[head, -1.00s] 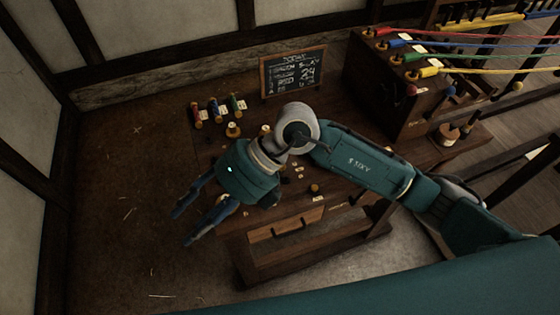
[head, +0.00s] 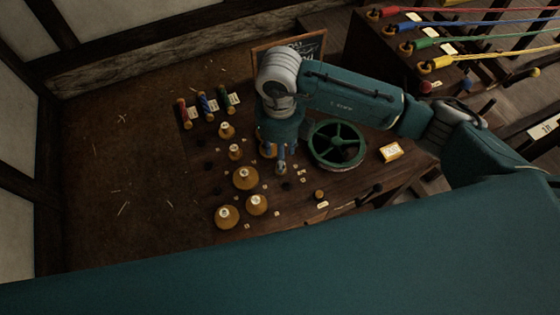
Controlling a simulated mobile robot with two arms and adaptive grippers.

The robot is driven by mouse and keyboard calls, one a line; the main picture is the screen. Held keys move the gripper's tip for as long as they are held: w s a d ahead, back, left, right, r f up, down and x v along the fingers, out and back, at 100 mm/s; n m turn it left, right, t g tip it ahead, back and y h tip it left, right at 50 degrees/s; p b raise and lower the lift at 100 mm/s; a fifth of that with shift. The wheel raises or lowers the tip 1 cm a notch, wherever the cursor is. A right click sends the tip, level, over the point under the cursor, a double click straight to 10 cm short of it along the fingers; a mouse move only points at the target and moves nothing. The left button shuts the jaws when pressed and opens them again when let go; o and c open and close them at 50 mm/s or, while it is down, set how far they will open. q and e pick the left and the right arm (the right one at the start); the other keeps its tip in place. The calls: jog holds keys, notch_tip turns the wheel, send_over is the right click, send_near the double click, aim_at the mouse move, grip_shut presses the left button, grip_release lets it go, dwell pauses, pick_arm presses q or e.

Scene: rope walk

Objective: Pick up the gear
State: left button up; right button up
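Several round brass-coloured pieces, which look like gears with pale tags on top, stand on the dark wooden bench. They include a large one (head: 246,178), two near the front (head: 227,216) (head: 257,204), and two smaller ones further back (head: 235,152) (head: 227,130). I cannot tell which is the task's gear. My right gripper (head: 275,158) points down over the bench among them. Another brass piece (head: 265,151) shows partly behind its fingers; I cannot tell whether they touch it, nor how far apart they are. My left gripper is out of view.
A green spoked handwheel (head: 337,145) stands close to the right of my gripper. A yellow box (head: 390,151) is further right. Red, blue and green spools (head: 206,104) stand at the back left. A chalkboard (head: 310,45) is partly hidden by my arm. Coloured ropes run at upper right.

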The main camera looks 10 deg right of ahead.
jog(key=shift+f, duration=0.9)
jog(key=shift+f+p, duration=0.35)
jog(key=f+p, duration=0.1)
jog(key=f, duration=0.1)
jog(key=f+p, duration=0.1)
jog(key=f, duration=0.1)
jog(key=shift+w+d+f, duration=0.15)
jog(key=shift+d, duration=0.05)
jog(key=shift+f, duration=0.25)
jog(key=shift+w, duration=0.1)
jog(key=shift+c, duration=1)
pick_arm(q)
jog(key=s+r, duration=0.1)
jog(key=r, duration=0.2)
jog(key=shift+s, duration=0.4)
pick_arm(e)
jog(key=c, duration=0.8)
